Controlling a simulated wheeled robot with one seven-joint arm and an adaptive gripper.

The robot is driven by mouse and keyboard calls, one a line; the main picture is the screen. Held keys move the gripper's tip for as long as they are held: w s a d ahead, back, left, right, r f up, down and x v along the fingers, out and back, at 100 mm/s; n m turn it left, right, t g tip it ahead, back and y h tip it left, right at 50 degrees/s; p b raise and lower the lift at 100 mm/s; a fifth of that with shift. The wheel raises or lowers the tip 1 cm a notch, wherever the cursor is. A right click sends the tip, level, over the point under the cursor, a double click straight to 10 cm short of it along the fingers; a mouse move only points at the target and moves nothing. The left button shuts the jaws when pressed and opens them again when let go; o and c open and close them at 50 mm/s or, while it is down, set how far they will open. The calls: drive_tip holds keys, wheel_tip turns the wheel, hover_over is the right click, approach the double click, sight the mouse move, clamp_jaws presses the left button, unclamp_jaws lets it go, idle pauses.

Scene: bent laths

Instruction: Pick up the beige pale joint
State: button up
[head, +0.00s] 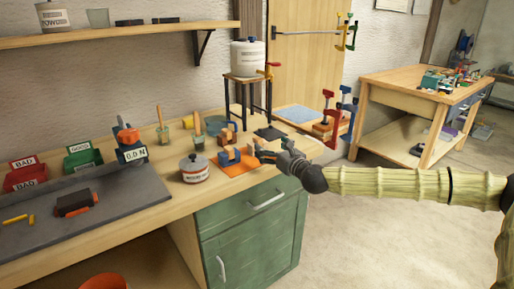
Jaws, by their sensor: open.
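My gripper (264,154) reaches in from the right over the workbench (150,200), near its front right edge. Its fingers are apart, and I see nothing clearly held between them. A small tan wooden piece (226,134) stands behind and left of the gripper; it may be the beige pale joint, but it is too small to tell. A blue piece (229,157) with an orange-brown part sits on an orange mat (240,166), just left of the gripper. The fingers hide part of what lies behind them.
A small stool (248,95) bearing a white canister (248,57) stands behind. Red and green bins lie far left.

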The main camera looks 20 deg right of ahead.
sight(261, 143)
drive_tip(key=shift+f+x, duration=0.25)
drive_tip(key=shift+x, duration=0.95)
drive_tip(key=shift+w+a, duration=0.2)
drive_tip(key=shift+w, duration=0.25)
drive_tip(key=shift+f+p+x, duration=0.2)
drive_tip(key=shift+p+x, duration=0.1)
drive_tip(key=shift+x, duration=0.85)
drive_tip(key=shift+f+p+x, duration=0.2)
drive_tip(key=shift+p+x, duration=0.1)
drive_tip(key=shift+x, duration=0.85)
drive_tip(key=c, duration=1.1)
